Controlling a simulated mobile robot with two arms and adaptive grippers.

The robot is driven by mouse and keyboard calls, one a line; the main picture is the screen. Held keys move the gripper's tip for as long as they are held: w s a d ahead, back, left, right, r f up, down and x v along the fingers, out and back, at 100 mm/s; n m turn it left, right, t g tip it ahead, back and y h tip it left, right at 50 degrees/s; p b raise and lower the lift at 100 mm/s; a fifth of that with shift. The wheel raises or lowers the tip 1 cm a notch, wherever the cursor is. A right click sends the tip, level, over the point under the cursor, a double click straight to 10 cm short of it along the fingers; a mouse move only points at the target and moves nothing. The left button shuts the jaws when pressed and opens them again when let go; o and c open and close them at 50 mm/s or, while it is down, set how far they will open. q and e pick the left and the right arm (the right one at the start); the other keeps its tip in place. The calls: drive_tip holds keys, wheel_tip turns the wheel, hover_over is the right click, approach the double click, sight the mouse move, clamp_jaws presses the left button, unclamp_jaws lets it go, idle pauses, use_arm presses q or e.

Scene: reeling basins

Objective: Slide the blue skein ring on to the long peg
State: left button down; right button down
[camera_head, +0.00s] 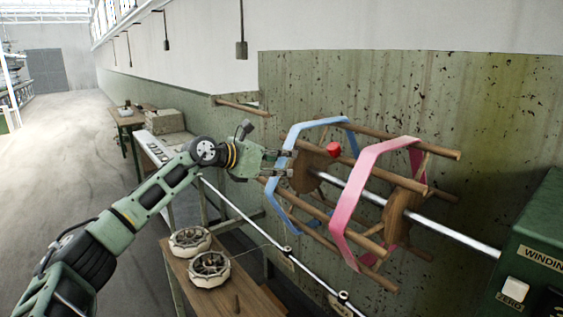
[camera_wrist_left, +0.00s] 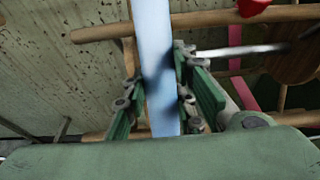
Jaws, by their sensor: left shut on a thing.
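The blue skein ring (camera_head: 320,123) is a wide pale-blue band around the wooden bars of a reel, at its left end. My left gripper (camera_head: 285,163) is shut on the ring's near left side. In the left wrist view, the blue band (camera_wrist_left: 154,35) runs between the two fingers (camera_wrist_left: 157,85). A wooden peg (camera_head: 242,106) sticks out by the wall, up and left of the reel; I cannot tell for sure that it is the long peg. My right gripper is not in view.
A pink ring (camera_head: 358,190) hangs around the reel, right of the blue one. A red knob (camera_head: 333,149) and a metal shaft (camera_head: 455,235) show there. A green winding machine (camera_head: 530,240) stands at right. A low bench (camera_head: 240,298) holds two round spools (camera_head: 209,269).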

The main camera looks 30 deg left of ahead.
use_arm(q)
drive_tip(key=shift+r, duration=0.2)
drive_tip(key=shift+r+p, duration=0.3)
drive_tip(key=shift+p, duration=0.15)
drive_tip(key=shift+a, duration=0.15)
drive_tip(key=shift+w+a+p, duration=0.2)
drive_tip(key=shift+w+a, duration=0.15)
drive_tip(key=shift+a, duration=0.4)
drive_tip(key=shift+w+a+p, duration=0.2)
drive_tip(key=shift+w+a, duration=0.1)
drive_tip(key=shift+a, duration=0.45)
drive_tip(key=shift+w+a+p, duration=0.35)
drive_tip(key=shift+a, duration=0.45)
drive_tip(key=shift+w+a+p, duration=0.3)
drive_tip(key=shift+a, duration=0.5)
